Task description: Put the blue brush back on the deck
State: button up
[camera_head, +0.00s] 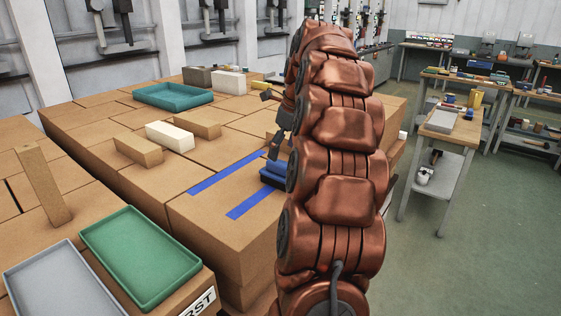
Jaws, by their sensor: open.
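The deck (190,205) is a tan, block-like surface with two blue strips (226,172) on its top. A blue object that looks like the blue brush (271,173) shows at the right end of the strips, partly hidden behind my copper-coloured arm. My gripper (270,124) shows as dark fingers at the left side of the arm, open, one finger near the back and one just above the blue object. I cannot tell whether that finger touches it. Much of the gripper is hidden by the arm.
A teal tray (173,97), a white block (170,136), tan blocks (138,149) and a grey block (197,76) stand on the tan surface. A green tray (140,257), a grey tray (62,290) and an upright tan block (43,185) are at left. A workbench (452,124) stands right.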

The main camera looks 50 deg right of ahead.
jog(key=shift+v, duration=1.25)
